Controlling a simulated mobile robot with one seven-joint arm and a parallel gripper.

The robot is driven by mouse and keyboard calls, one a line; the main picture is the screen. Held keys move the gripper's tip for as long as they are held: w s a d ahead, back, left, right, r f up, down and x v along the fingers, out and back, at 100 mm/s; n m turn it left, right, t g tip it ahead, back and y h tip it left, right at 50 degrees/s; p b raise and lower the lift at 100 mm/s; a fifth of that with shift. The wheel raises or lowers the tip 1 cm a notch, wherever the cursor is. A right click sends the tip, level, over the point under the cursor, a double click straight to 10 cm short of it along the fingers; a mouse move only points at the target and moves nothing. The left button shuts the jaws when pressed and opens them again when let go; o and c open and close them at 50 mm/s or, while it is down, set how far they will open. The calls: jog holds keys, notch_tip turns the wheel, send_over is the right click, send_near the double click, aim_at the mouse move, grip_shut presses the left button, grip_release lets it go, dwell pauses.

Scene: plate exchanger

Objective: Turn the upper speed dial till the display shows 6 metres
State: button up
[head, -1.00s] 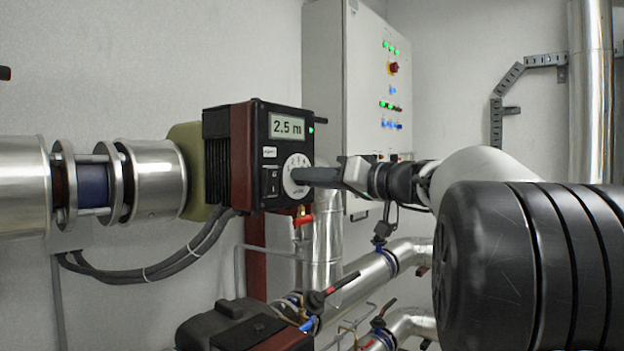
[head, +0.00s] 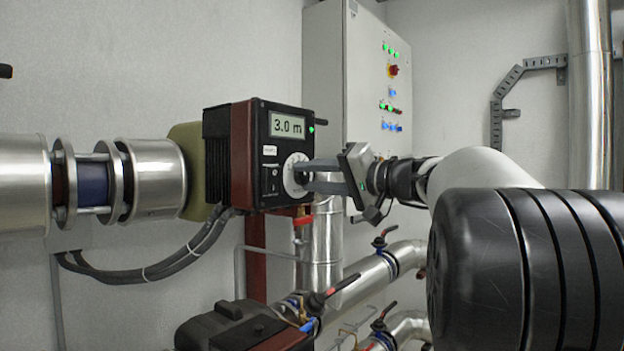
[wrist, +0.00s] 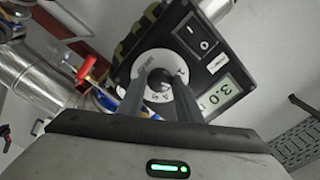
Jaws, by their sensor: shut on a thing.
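The upper pump (head: 229,157) is a dark red and black box on the pipe line. Its display (head: 287,125) reads 3.0 m in the head view; it also shows, turned round, in the wrist view (wrist: 217,98). The speed dial (head: 290,176) is a white disc with a dark knob, below the display. In the wrist view the dial (wrist: 149,69) lies between and behind my fingers. My gripper (head: 307,176) is shut on the dial's knob, its two fingers reaching in from the right. The fingers hide part of the dial face. A rocker switch (wrist: 194,35) sits beside the dial.
A grey control cabinet (head: 326,60) with lit lamps stands behind the pump. A red-handled valve (head: 302,220) hangs just under the pump. A lower pump (head: 230,325) and silver pipes (head: 368,277) lie below.

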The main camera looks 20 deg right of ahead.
jog(key=m+p, duration=0.1)
jog(key=m, duration=0.4)
jog(key=shift+r+m, duration=0.1)
jog(key=shift+m, duration=0.2)
jog(key=m+p, duration=0.3)
jog(key=m, duration=0.2)
jog(key=shift+m, duration=0.3)
jog(key=o, duration=1)
jog(key=shift+o, duration=0.2)
jog(key=shift+s, duration=0.1)
jog(key=b+v, duration=0.1)
jog(key=v, duration=1.6)
jog(key=shift+s+d, duration=0.1)
